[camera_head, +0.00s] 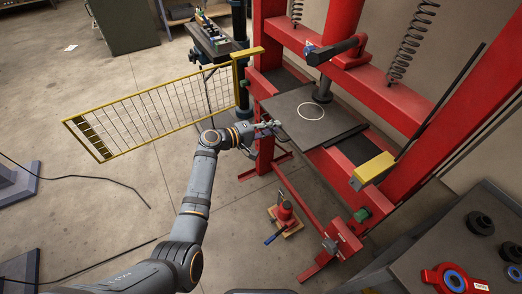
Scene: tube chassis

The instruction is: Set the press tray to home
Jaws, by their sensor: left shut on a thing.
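The press tray (302,125) is a dark, flat, square plate with a white ring marked on it. It lies on the bed of the red press, its front edge jutting toward the left side. My left gripper (272,127) is at the tray's left front edge. It is shut on the tray there, though the fingers are small and the exact grip is hard to make out. The press ram (323,88) comes down over the far right part of the tray. My right gripper is not in view.
The red press frame (405,105) stands to the right, with coil springs above. A yellow mesh guard (160,112) is swung out to the left. A yellow block (374,168) sits on the near press beam. A red jack (285,214) is on the floor. A dark table (455,245) fills the lower right.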

